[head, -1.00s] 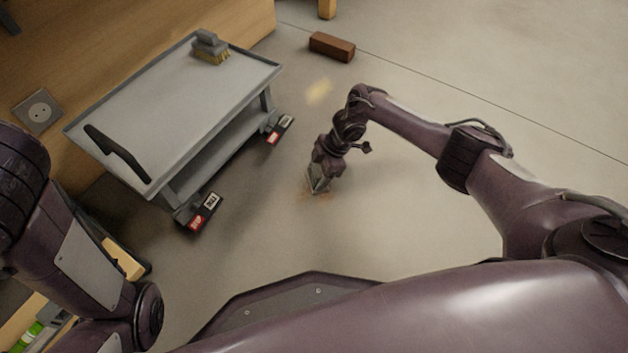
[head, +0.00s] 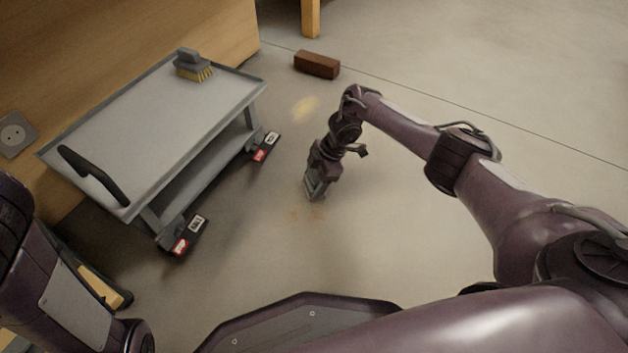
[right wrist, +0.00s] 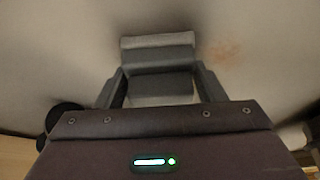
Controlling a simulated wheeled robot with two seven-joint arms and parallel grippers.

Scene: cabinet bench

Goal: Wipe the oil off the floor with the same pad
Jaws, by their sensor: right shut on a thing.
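My right gripper (head: 315,190) points down at the floor, shut on a grey pad. In the right wrist view the pad (right wrist: 158,58) sits between the two fingers of the gripper (right wrist: 160,85). A faint brownish stain (head: 292,212) lies on the floor just left of and below the gripper; it also shows in the right wrist view (right wrist: 226,52), right of the pad. A pale yellowish patch (head: 305,107) lies farther off, below the brown brick. I cannot tell whether the pad touches the floor. My left gripper is out of view.
A grey cart (head: 150,135) with a black handle stands to the left, with a yellow-bristled brush (head: 193,66) on top. A brown brick (head: 317,65) lies on the floor beyond the patch. A wooden cabinet (head: 120,40) stands behind the cart. Floor to the right is clear.

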